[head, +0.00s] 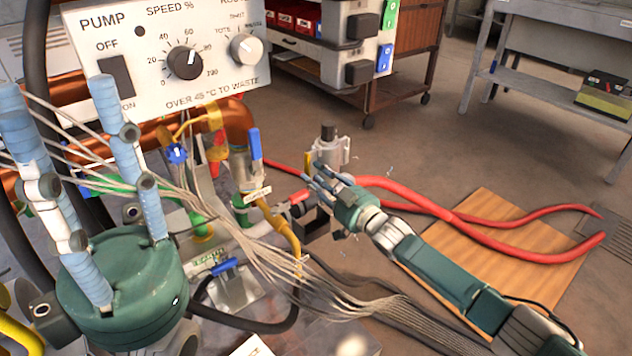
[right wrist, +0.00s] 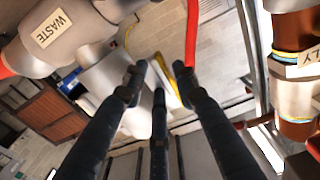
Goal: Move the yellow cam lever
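A yellow lever-like bar (head: 280,225) shows in the head view on the pipework, left of and below my right gripper (head: 318,182). In the right wrist view a thin yellow strip (right wrist: 164,70) lies beyond the fingers of my right gripper (right wrist: 160,80); I cannot tell if it is the same part. The right gripper's fingers are apart with nothing clearly held. Contact with the lever cannot be made out. My left gripper (head: 57,95) is close to the head camera at the left, its blue-grey fingers spread wide and empty.
A pump control panel (head: 165,55) stands at the upper left. Blue-handled valves (head: 255,145), copper pipe (head: 236,122) and a bundle of thin cables (head: 250,235) crowd the pipework. A red hose (head: 480,235) crosses a wooden board (head: 510,215) on the floor. A WASTE-labelled fitting (right wrist: 55,28) is near the right gripper.

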